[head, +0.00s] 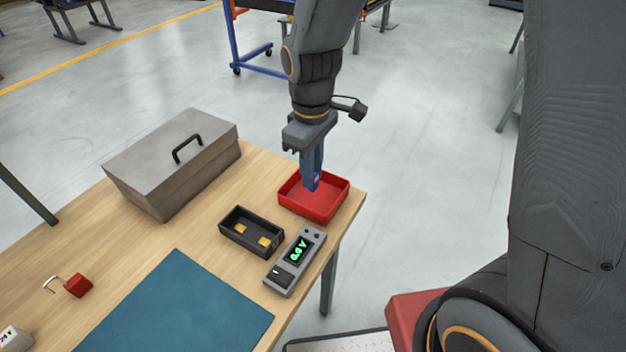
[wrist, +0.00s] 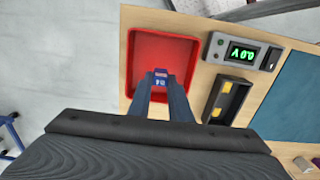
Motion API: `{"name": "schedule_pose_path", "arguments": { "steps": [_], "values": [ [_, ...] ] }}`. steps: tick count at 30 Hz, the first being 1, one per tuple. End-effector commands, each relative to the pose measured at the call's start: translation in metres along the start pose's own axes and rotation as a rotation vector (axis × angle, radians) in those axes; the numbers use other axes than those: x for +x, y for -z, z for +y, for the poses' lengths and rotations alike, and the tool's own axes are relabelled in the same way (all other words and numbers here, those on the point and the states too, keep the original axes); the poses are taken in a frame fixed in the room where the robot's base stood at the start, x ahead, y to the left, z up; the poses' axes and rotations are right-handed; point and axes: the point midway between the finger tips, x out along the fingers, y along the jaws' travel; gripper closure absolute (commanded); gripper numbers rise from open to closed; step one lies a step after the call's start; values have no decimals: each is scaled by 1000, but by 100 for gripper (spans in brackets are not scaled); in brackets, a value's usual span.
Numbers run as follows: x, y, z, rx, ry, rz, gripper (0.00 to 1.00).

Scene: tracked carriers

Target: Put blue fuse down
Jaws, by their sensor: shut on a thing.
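My gripper (head: 312,184) points down over the red tray (head: 330,210) near the table's right edge. In the wrist view the gripper (wrist: 160,80) is shut on the blue fuse (wrist: 160,74), a small blue piece with pale markings between the fingertips. The fuse also shows in the head view (head: 316,182) at the finger ends, partly hidden by the fingers. In the wrist view the fuse lies over the floor of the red tray (wrist: 133,75), which looks empty otherwise. I cannot tell whether the fuse touches the tray floor.
A black fuse holder (head: 236,243) with yellow contacts and a grey meter (head: 284,276) stand close in front of the tray.

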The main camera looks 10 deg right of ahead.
Motion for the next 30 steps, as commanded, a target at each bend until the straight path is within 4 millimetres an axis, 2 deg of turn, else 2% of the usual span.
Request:
{"name": "schedule_pose_path", "arguments": {
  "steps": [3,6,19,20,23,30],
  "values": [
    [18,-1,0,1,3,-4,100],
    [27,-1,0,1,2,-3,100],
    [33,0,0,1,0,-1,100],
    [33,0,0,1,0,-1,80],
    [32,0,0,2,0,0,64],
    [32,0,0,2,0,0,63]
  ]
}}
